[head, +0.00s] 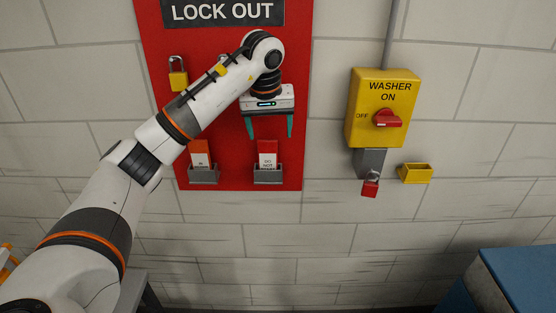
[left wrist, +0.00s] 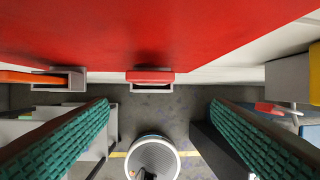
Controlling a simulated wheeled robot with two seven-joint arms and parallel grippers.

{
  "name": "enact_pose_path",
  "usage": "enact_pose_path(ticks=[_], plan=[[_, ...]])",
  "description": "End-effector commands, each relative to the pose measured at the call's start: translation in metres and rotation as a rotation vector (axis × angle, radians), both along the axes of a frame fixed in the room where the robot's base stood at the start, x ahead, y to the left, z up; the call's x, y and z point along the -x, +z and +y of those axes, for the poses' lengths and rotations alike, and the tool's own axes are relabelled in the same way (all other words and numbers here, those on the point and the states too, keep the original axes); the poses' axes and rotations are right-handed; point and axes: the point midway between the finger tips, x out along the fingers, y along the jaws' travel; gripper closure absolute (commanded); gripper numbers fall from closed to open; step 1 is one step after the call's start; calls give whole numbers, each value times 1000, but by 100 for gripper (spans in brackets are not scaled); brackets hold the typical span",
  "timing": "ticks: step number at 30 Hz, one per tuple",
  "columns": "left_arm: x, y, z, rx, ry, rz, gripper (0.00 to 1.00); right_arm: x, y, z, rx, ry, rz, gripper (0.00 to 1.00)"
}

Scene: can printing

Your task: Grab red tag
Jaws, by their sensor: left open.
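A red tag (head: 267,155) stands in a grey holder (head: 268,175) at the lower right of the red lockout board (head: 215,120). My left gripper (head: 269,132) is open and empty, pointing down, just above this tag. In the left wrist view the tag's red top edge (left wrist: 151,76) lies ahead, between the two green-padded fingers (left wrist: 158,110) and apart from them. An orange-red tag (head: 199,153) stands in a second holder to the left. It shows as an orange edge (left wrist: 30,77) in the left wrist view. My right gripper is not in view.
A yellow padlock (head: 178,79) hangs on the board, and another is partly hidden behind my arm. A yellow washer switch box (head: 382,105) with a red knob, a hanging red padlock (head: 370,187) and a small yellow holder (head: 415,173) are to the right. A blue-topped unit (head: 520,275) stands lower right.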

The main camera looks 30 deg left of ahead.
Motion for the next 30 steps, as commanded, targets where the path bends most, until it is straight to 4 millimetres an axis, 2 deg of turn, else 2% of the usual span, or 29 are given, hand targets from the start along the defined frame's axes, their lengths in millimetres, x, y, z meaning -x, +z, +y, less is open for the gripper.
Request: enact_pose_path(ticks=[1, 3, 12, 20, 24, 30], plan=[[3, 7, 8, -38, -3, 1, 27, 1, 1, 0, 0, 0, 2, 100], [4, 6, 13, -64, -7, 6, 27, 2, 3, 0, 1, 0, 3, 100], [-8, -41, 20, -63, -7, 10, 27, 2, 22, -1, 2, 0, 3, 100], [-14, -60, 23, -60, -7, 9, 27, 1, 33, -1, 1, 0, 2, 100], [-22, -78, 25, -59, -6, 12, 27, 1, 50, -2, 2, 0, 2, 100], [-27, -101, 29, -61, -6, 7, 27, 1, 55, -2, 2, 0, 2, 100]])
